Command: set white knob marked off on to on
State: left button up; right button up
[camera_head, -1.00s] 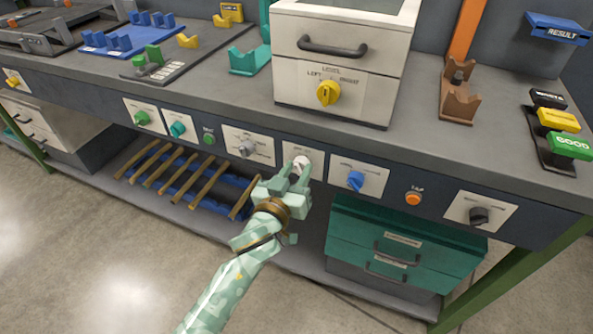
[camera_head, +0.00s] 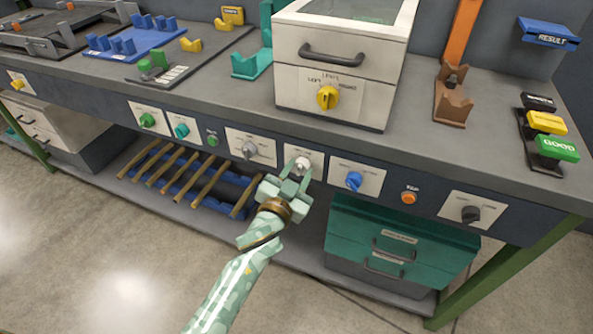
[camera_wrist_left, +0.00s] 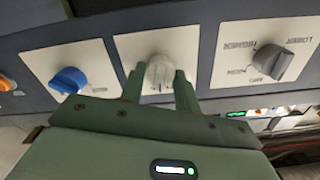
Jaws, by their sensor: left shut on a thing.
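The white knob (camera_head: 303,164) sits on a white plate (camera_head: 318,158) on the dark front panel of the bench. It also shows in the left wrist view (camera_wrist_left: 159,74), between a blue knob and a grey knob. My left gripper (camera_head: 297,175) is at the panel, its fingertips on either side of the white knob. In the left wrist view the gripper (camera_wrist_left: 159,85) is shut on the knob. The plate's markings are too small or hidden to read. My right gripper is not in view.
On the same panel, a blue knob (camera_head: 354,180) is to the right and a grey knob (camera_head: 249,149) to the left. An orange button (camera_head: 408,198) is farther right. Green drawers (camera_head: 400,240) and wooden rods (camera_head: 180,175) sit below the panel.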

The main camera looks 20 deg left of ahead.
pick_arm(q)
jog(key=shift+m, duration=1)
jog(key=shift+f+m, duration=0.1)
jog(key=shift+m, duration=0.4)
jog(key=o, duration=1)
jog(key=shift+p, duration=0.3)
